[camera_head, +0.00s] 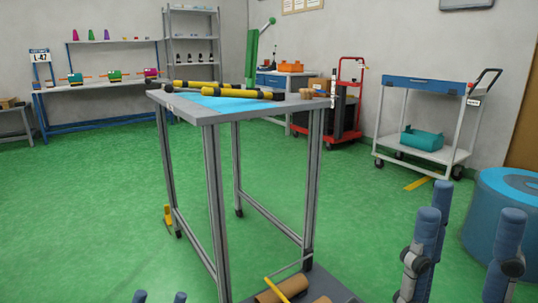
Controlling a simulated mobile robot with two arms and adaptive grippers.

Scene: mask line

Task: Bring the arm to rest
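My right gripper (468,225) is at the lower right, in front of the floor. Its blue-grey fingers point up and stand apart, with nothing between them. My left gripper (160,297) shows only as two blue fingertips at the bottom edge, left of centre. The tips are apart with green floor between them; the rest of it is below the picture. Neither gripper touches anything that I can see.
A tall grey table (205,116) stands ahead, with black-and-yellow bars (228,88) and a blue sheet (225,104) on it. Brown rolls (281,290) lie at its foot. A blue drum (500,215) is at right, a white trolley (422,150) behind. Green floor is clear at left.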

